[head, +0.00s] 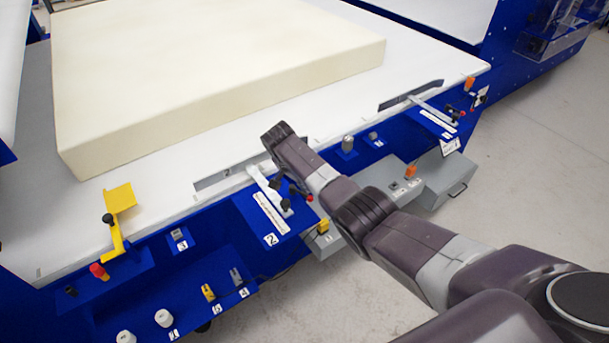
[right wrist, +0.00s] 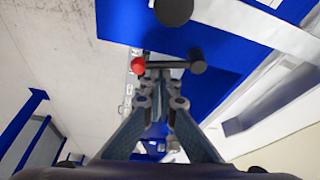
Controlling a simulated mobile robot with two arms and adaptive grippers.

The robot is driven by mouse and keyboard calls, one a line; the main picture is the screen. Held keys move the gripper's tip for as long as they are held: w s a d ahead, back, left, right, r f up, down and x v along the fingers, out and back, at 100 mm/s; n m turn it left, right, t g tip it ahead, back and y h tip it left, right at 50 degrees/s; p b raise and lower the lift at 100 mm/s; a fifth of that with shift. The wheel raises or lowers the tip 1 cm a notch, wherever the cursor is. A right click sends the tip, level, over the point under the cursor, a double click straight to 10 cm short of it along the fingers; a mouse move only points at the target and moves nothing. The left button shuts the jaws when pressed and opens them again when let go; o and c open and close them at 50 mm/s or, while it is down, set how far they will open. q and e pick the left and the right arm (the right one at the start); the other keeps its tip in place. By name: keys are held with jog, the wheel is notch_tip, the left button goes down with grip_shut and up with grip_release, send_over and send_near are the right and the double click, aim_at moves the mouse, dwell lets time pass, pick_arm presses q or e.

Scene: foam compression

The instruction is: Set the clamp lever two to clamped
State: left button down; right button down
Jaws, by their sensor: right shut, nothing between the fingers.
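Clamp lever two (head: 265,190) is a pale metal arm with dark knobs and a red-tipped crossbar, on the blue front panel by the label 2. In the right wrist view its black crossbar (right wrist: 168,65) with the red end lies just beyond my fingertips, and a larger black knob (right wrist: 174,10) is above it. My right gripper (right wrist: 162,88) is shut and empty, close to the crossbar; I cannot tell whether it touches. In the head view my right arm reaches over the lever's right side and hides most of the gripper. My left gripper is not in view.
A cream foam block (head: 215,70) lies on the white table (head: 330,110). A similar lever (head: 432,108) is at the right corner, and a yellow clamp (head: 117,220) at the left. Grey boxes (head: 447,180) stand below the front edge. The floor at right is clear.

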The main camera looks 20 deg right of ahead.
jog(key=shift+s+a+m, duration=0.15)
jog(key=shift+a+m, duration=0.2)
jog(key=shift+m, duration=0.25)
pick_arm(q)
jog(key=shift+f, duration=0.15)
pick_arm(e)
jog(key=shift+s+a, duration=0.1)
jog(key=shift+a, duration=0.1)
